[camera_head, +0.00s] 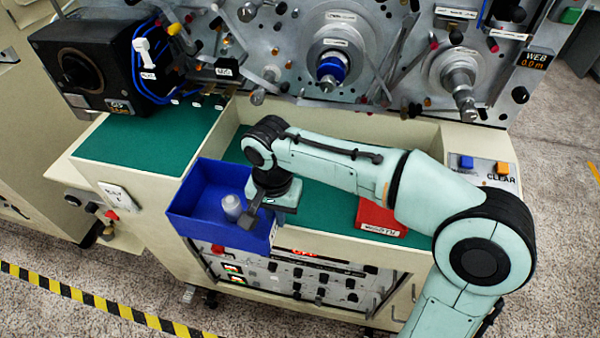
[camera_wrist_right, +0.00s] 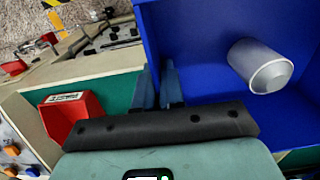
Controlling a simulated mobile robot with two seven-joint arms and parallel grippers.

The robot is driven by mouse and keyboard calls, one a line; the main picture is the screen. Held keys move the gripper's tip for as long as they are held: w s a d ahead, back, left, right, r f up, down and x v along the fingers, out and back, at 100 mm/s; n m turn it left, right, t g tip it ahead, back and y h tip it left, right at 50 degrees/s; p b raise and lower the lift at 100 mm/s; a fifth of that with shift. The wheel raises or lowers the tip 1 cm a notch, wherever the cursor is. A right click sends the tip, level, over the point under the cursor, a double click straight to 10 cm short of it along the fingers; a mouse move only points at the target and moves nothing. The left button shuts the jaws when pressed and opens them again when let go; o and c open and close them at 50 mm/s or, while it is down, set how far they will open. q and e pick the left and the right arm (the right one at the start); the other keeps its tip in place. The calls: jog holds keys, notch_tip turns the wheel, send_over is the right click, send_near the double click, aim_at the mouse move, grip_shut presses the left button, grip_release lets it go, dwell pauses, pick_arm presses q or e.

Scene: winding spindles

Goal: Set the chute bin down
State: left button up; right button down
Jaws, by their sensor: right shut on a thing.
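The blue chute bin (camera_head: 215,232) is at the front edge of the machine, left of my right gripper. A pale grey cylinder-like piece (camera_head: 232,207) lies inside it. My right gripper (camera_head: 250,215) is shut on the bin's wall on its right side. In the right wrist view the bin (camera_wrist_right: 205,25) fills the right half, with the grey piece (camera_wrist_right: 262,66) in it. The gripper fingers (camera_wrist_right: 160,85) are close together at the bin's wall. Whether the bin's underside touches anything is hidden. My left gripper is not in view.
A red labelled bin (camera_head: 380,218) sits on the green mat to the right, partly behind my right arm. Another green surface (camera_head: 150,140) is clear at left, below a black box (camera_head: 85,65). Spindles (camera_head: 331,70) project from the back panel. A control panel (camera_head: 300,280) is below the bin.

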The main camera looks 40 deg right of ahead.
jog(key=w+d+p, duration=0.1)
jog(key=w+d, duration=0.2)
jog(key=d, duration=0.1)
jog(key=w+d+f+p, duration=0.1)
jog(key=w+d, duration=0.3)
jog(key=w+d+f+p, duration=0.1)
jog(key=w+d, duration=0.2)
jog(key=d, duration=0.1)
jog(key=shift+w, duration=0.3)
jog(key=shift+s+f, duration=0.15)
jog(key=shift+f, duration=0.15)
notch_tip(320, 180, down, 4)
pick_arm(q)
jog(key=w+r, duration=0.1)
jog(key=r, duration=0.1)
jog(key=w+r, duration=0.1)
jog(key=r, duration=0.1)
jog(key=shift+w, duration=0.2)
pick_arm(e)
jog(key=shift+w+d+f, duration=0.15)
jog(key=shift+w+f, duration=0.05)
jog(key=shift+w, duration=0.05)
jog(key=shift+f, duration=0.1)
